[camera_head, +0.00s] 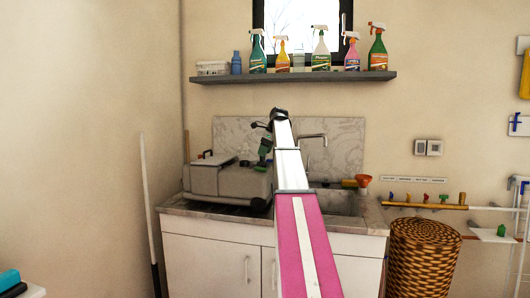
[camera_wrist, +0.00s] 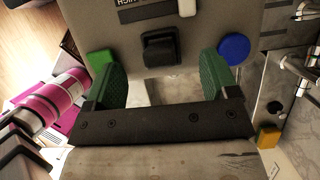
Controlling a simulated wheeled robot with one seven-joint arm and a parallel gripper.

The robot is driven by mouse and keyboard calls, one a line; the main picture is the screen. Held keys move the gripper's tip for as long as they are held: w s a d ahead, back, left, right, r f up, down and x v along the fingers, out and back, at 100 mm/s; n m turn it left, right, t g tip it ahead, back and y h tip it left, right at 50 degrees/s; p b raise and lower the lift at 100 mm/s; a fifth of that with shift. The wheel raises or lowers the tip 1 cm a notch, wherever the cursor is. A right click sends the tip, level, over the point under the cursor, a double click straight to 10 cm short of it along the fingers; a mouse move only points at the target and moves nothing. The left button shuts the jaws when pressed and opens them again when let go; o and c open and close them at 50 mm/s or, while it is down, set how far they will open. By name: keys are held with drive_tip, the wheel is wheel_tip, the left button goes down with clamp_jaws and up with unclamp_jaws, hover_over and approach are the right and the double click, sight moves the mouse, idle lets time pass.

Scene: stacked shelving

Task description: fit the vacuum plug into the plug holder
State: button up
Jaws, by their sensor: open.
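My gripper (camera_wrist: 160,78) is open in the wrist view, with its two green fingers spread apart and nothing between them. In the head view my gripper (camera_head: 265,150) hangs beside a grey boxy machine (camera_head: 217,181) on the counter. A blocky black part (camera_wrist: 161,47) on a grey panel (camera_wrist: 212,25) lies just beyond the fingertips, roughly centred between them. It may be the vacuum plug, but I cannot tell for sure. I cannot pick out the plug holder with certainty in either view.
The counter (camera_head: 180,207) has a sink right of my arm, with a faucet (camera_head: 312,137) and an orange plunger (camera_head: 363,181). A wall shelf (camera_head: 295,77) holds several spray bottles above. A wicker basket (camera_head: 424,262) stands at the right.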

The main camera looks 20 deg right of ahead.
drive_tip(key=v, duration=1)
drive_tip(key=shift+r, duration=0.35)
drive_tip(key=shift+s+d, duration=0.1)
drive_tip(key=shift+s, duration=0.1)
